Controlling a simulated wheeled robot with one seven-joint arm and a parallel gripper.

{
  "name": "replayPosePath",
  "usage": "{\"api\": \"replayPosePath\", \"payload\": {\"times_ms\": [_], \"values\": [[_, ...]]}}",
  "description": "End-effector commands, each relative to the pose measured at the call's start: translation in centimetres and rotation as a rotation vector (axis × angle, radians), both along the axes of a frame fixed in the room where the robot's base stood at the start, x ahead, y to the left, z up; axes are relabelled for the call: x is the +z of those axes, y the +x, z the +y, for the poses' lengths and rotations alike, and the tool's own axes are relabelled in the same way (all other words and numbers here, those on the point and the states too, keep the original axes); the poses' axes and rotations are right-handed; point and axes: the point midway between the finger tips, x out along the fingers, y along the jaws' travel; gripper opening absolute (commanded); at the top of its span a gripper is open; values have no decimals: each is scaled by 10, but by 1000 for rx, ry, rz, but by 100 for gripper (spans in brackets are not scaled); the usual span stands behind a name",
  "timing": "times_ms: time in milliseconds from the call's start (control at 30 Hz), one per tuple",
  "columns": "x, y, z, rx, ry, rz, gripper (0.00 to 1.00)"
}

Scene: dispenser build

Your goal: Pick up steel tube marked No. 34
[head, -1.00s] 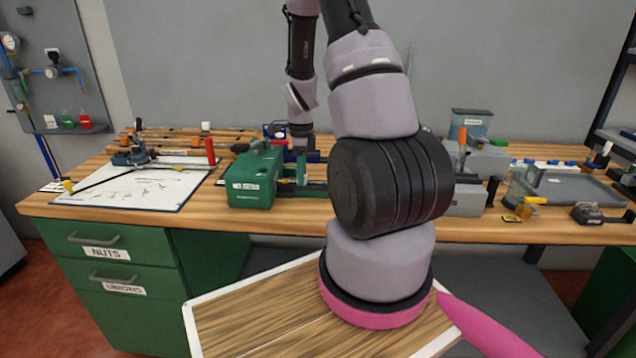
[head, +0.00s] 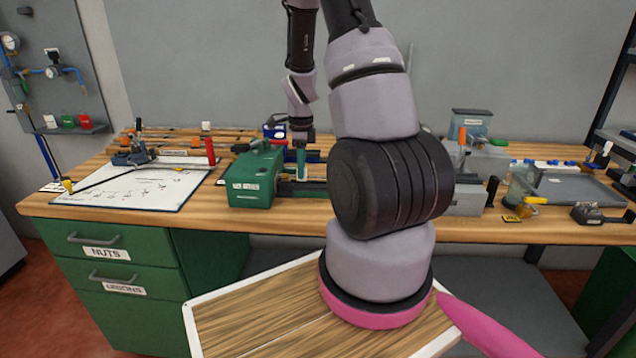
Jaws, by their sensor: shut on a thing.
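My gripper (head: 301,141) is at the back of the workbench, low over the area just right of the green machine (head: 255,176). It is small and dark in this view. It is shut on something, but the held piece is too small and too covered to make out. A green upright part (head: 300,164) shows directly below the gripper. I cannot tell whether they touch. No marking No. 34 can be read anywhere, so I cannot pick out that steel tube. My own arm hides the middle of the bench.
A white board (head: 132,187) with drawings and a rack of rods (head: 180,140) are on the left of the wooden bench (head: 270,226). The front left edge is clear.

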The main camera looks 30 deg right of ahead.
Motion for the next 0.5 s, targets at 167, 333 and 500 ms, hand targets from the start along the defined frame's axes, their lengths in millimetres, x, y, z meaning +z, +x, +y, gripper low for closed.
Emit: {"api": "replayPosePath", "payload": {"times_ms": [167, 333, 500], "values": [[10, 0, 0, 0, -1, -2, 0], [18, 1, 0, 0, -2, -2, 0], [27, 0, 0, 0, 0, -2, 0]]}}
